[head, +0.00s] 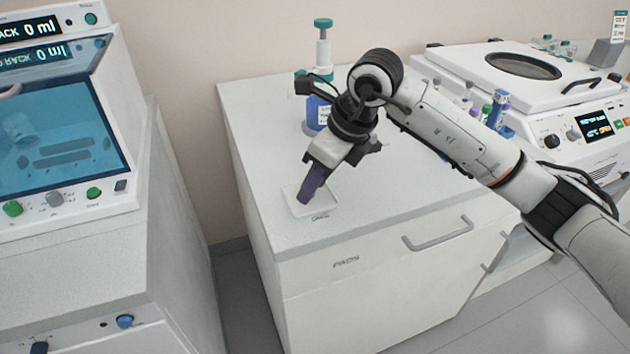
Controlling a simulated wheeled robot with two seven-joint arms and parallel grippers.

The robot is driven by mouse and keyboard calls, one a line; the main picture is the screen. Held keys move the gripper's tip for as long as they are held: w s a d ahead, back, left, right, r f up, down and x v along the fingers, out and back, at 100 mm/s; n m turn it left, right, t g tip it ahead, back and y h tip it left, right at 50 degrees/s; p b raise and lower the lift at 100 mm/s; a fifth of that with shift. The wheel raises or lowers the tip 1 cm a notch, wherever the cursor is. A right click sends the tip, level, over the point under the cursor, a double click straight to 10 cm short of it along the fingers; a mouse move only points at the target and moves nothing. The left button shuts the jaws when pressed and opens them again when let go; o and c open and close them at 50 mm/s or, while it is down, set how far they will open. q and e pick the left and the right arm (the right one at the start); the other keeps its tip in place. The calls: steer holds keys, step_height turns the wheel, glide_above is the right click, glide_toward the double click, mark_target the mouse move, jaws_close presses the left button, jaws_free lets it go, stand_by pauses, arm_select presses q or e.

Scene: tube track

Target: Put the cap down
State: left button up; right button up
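My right gripper (316,188) reaches down from the right over a small white square tray (298,207) near the front left of the middle bench. Its dark purple fingers point down at the tray and look close together. I cannot make out a cap between or under the fingertips, and I cannot tell whether they grip one. A small label, too small to read surely, is on the bench in front of the tray. My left gripper is not in view.
A blue bottle with a teal-topped dispenser (323,45) stands behind my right gripper. Tubes with coloured caps (497,108) stand by the white lidded machine (520,72) at right. A machine with a blue window (60,130) is at left. The bench front (390,205) is clear.

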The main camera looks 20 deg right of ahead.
steer(key=shift+r, duration=0.15)
steer(key=v, duration=1.2)
